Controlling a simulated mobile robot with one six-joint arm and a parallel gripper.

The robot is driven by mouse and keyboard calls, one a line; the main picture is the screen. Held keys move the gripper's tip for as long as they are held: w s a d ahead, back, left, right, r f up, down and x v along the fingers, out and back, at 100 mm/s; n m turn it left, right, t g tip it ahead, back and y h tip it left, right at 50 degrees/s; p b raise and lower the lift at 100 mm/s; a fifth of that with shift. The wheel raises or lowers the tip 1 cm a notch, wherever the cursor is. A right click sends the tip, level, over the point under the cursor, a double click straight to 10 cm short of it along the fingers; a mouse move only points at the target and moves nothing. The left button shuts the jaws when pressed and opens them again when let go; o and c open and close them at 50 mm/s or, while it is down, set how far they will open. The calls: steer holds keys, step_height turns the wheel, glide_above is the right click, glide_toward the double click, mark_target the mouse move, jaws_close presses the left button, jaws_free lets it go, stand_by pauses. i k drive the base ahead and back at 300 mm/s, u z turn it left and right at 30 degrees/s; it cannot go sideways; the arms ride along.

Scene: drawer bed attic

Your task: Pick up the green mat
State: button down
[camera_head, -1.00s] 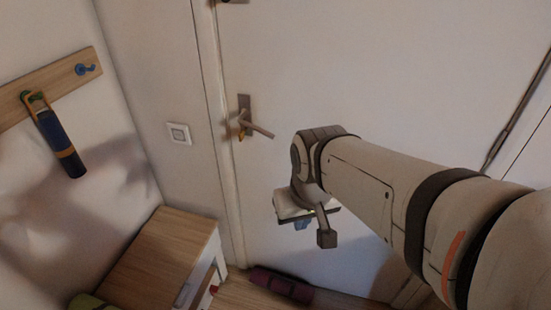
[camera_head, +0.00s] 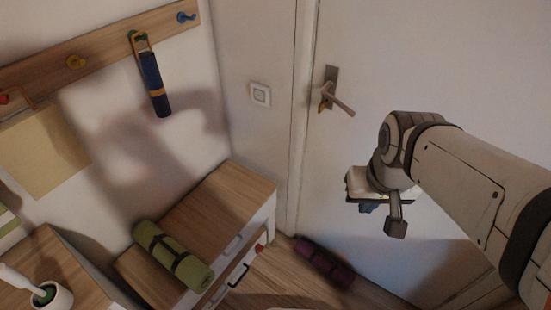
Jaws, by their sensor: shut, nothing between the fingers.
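The green mat (camera_head: 173,257) is a rolled cylinder with two dark straps. It lies on top of the low wooden cabinet (camera_head: 232,190), at the lower left of the head view. My gripper (camera_head: 367,208) hangs at the end of my arm in front of the door, right of the cabinet and well apart from the mat.
A blue rolled item (camera_head: 154,85) hangs from a hook on the wooden rail (camera_head: 105,45). A purple roll (camera_head: 325,262) lies on the floor by the white door (camera_head: 440,60). A white pot (camera_head: 47,296) stands on a wooden surface at lower left. The cabinet top beside the mat is clear.

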mark_target(183, 264)
steer(key=u, duration=1.55)
steer(key=i, duration=0.8)
steer(key=z, duration=0.15)
